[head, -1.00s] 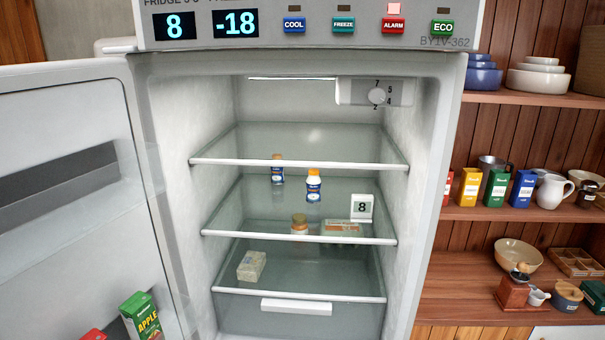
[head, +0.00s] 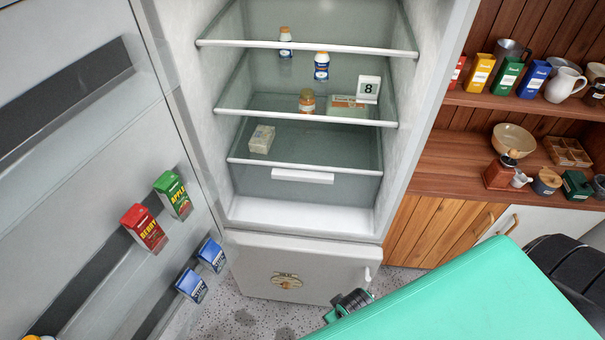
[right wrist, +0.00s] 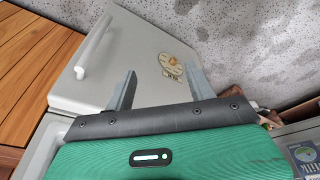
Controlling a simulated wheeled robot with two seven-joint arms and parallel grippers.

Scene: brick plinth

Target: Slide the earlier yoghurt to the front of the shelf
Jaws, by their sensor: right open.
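The left bottle (head: 286,50) has a pale orange cap and is partly behind the top shelf's edge. I cannot read which is the earlier yoghurt. My right gripper (right wrist: 160,90) is open and empty in the right wrist view, with the lower fridge door behind it. In the head view it (head: 348,304) is low, well below the shelves. My left gripper is not in view.
An orange-lidded jar (head: 307,102), a flat box (head: 347,107) and an "8" card (head: 368,89) are on the middle shelf. A pale box (head: 262,139) sits on the lower shelf. The open door (head: 60,190) on the left carries several cartons. A wooden cupboard stands right.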

